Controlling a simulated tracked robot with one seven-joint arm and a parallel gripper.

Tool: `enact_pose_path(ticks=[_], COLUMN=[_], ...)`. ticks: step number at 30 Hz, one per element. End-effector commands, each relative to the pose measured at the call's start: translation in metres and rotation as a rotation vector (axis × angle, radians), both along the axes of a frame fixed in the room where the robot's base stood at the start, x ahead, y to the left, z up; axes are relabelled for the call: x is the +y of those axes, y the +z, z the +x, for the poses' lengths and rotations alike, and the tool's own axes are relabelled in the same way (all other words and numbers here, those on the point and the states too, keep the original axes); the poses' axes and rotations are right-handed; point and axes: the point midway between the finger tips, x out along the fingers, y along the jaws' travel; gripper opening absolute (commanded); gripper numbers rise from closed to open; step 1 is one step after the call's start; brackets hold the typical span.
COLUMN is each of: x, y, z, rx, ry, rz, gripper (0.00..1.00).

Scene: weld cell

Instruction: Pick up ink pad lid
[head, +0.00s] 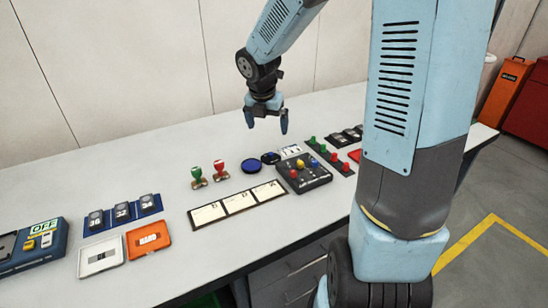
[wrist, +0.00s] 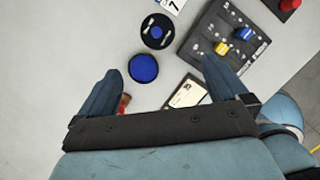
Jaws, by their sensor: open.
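A dark round disc with a blue centre and pale marks (head: 270,158), which looks like the ink pad lid, lies flat on the grey bench. It also shows in the wrist view (wrist: 157,31), near the top. Beside it lies a round blue ink pad with a dark rim (head: 250,168), seen in the wrist view (wrist: 143,68) a little below the lid. My gripper (head: 267,126) is open and empty, above the bench. In the wrist view, my gripper's fingers (wrist: 162,68) point up the picture, with the pad between them and the lid beyond the tips.
A dark knob box (head: 304,183) stands close right of the lid. A green stamp (head: 196,174) and a red stamp (head: 220,171) stand left of the pad. A card strip (head: 237,202) lies in front. An orange tray (head: 148,254) lies farther left. The bench behind the lid is clear.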

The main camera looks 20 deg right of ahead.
Motion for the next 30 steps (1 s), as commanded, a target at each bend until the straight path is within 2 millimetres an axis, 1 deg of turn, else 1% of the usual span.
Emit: enact_pose_path(ticks=[5, 15, 18, 21, 28, 30], x=[0.0, -0.008, -0.01, -0.011, -0.013, -0.014], y=[-0.012, -0.062, -0.074, -0.082, -0.092, -0.098], z=[0.005, 0.016, 0.02, 0.021, 0.025, 0.028], rx=[0.009, 0.01, 0.01, 0.008, 0.008, 0.009], ry=[0.036, 0.036, 0.035, 0.035, 0.034, 0.034], rz=[-0.002, -0.003, -0.004, -0.003, -0.003, -0.003], gripper=[1.0, 1.0, 1.0, 1.0, 1.0, 1.0])
